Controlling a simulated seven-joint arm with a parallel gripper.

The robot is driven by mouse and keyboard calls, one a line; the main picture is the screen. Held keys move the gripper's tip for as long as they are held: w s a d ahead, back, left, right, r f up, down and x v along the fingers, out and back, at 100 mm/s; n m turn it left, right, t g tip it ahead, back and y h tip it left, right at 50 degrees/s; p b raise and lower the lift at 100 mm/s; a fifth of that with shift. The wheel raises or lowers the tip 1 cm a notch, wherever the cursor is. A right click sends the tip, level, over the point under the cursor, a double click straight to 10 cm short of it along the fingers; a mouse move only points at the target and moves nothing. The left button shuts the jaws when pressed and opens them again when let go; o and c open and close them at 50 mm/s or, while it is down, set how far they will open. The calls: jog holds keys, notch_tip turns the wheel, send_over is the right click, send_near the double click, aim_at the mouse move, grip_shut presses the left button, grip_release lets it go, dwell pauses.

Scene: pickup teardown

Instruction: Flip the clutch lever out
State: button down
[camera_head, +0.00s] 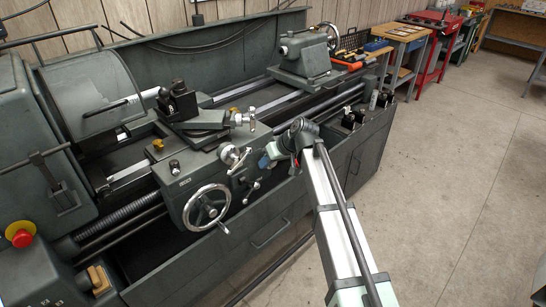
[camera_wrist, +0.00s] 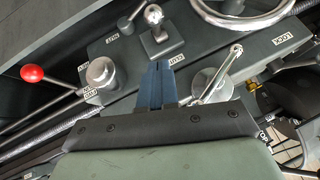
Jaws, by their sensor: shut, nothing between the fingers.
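A lathe's carriage front (camera_head: 205,195) faces my arm in the head view. In the wrist view its dark panel (camera_wrist: 192,36) carries several small levers with labels too small or slanted to read surely. A silver lever (camera_wrist: 218,75) on a round hub is just right of my gripper (camera_wrist: 160,66). A short ball-topped lever (camera_wrist: 154,16) is above the fingertips, and a round silver knob (camera_wrist: 101,71) is to the left. I cannot tell which is the clutch lever. My blue fingers are together and empty, over the panel. In the head view my wrist hides part of the front.
A red-ball lever (camera_wrist: 33,73) sticks out at left in the wrist view. A large handwheel (camera_head: 207,207) is left of my arm in the head view. A red emergency button (camera_head: 20,234) is at lower left. The floor (camera_head: 455,190) to the right is clear.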

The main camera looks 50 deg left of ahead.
jog(key=shift+s+a+f, duration=0.1)
jog(key=shift+s+f, duration=0.2)
jog(key=shift+f, duration=0.65)
jog(key=shift+s+a+f, duration=0.15)
jog(key=shift+s+f, duration=0.15)
jog(key=shift+f, duration=0.6)
jog(key=shift+s+a+f, duration=0.1)
jog(key=shift+s+f, duration=0.2)
jog(key=shift+f, duration=0.65)
jog(key=shift+d+f, duration=0.1)
jog(key=shift+d+f+y, duration=0.2)
jog(key=shift+y, duration=0.3)
jog(key=shift+d+f, duration=0.1)
jog(key=shift+f, duration=0.05)
notch_tip(320, 180, down, 7)
jog(key=d+y, duration=0.1)
jog(key=y, duration=0.3)
jog(key=shift+d+n+y, duration=0.3)
jog(key=shift+d+n, duration=0.1)
jog(key=shift+f, duration=0.15)
